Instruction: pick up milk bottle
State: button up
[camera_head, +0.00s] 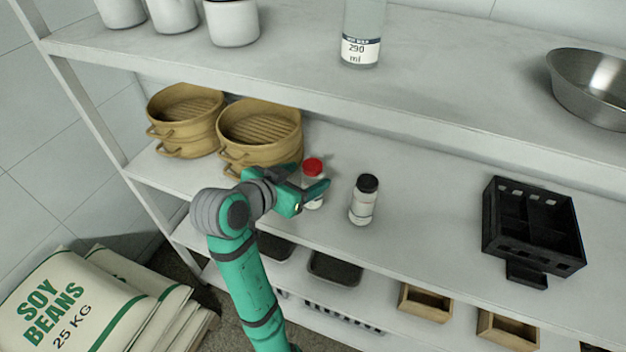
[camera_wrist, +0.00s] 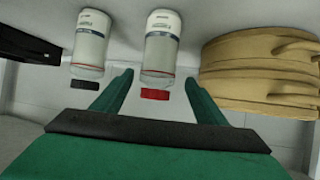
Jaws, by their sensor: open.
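A white bottle with a red cap (camera_head: 314,166) stands on the middle shelf. My gripper (camera_head: 313,179) is open, its fingers reaching toward either side of this bottle. In the wrist view, which shows the bottles upside down, the red-capped bottle (camera_wrist: 160,48) appears between the two fingertips (camera_wrist: 159,79), with no clear contact. A similar white bottle with a black cap (camera_head: 364,199) stands to its right; in the wrist view it is on the left (camera_wrist: 91,43), outside the fingers. I cannot read which one is labelled milk.
Bamboo steamers (camera_head: 262,125) stand close behind and left of the gripper. A black crate (camera_head: 532,228) is on the shelf at right, with free room between it and the black-capped bottle. The upper shelf (camera_head: 440,95) overhangs, holding mugs, a clear bottle and a metal bowl (camera_head: 590,88).

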jog(key=shift+w+d+f, duration=0.25)
jog(key=shift+d+f, duration=0.05)
jog(key=shift+d, duration=0.1)
jog(key=shift+w+d+f, duration=0.1)
jog(key=shift+w+f, duration=0.25)
jog(key=shift+f, duration=0.1)
jog(key=x, duration=0.5)
jog(key=shift+d, duration=0.25)
jog(key=shift+r, duration=0.1)
jog(key=c, duration=1.3)
jog(key=shift+w+r, duration=0.1)
jog(key=shift+r, duration=0.05)
